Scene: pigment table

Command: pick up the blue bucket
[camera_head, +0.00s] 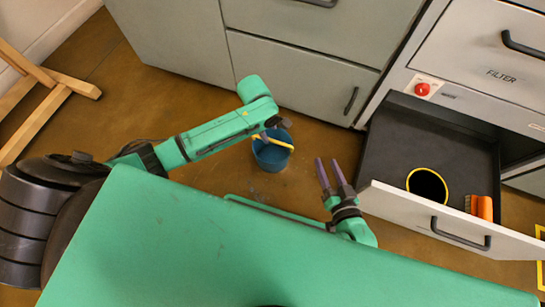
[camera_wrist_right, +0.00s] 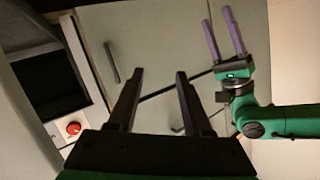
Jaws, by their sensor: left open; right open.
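The blue bucket (camera_head: 271,157) stands upright on the brown floor in front of the grey cabinets, with a yellow handle (camera_head: 272,142) across its upper part. My left gripper (camera_head: 276,124) is above the bucket's far rim and covers part of it; whether it touches the bucket I cannot tell. In the right wrist view my left gripper (camera_wrist_right: 222,35) shows two spread purple fingers with nothing between them. My right gripper (camera_head: 327,162) is open and empty, to the right of the bucket and apart from it. Its spread fingers also show in the right wrist view (camera_wrist_right: 158,75), where the bucket is not visible.
An open drawer (camera_head: 385,150) on the right holds a round black opening with a yellow rim (camera_head: 428,186) and an orange brush (camera_head: 480,207). A red button (camera_head: 422,89) is on the panel above. A wooden frame (camera_head: 35,105) stands at the left. Floor left of the bucket is clear.

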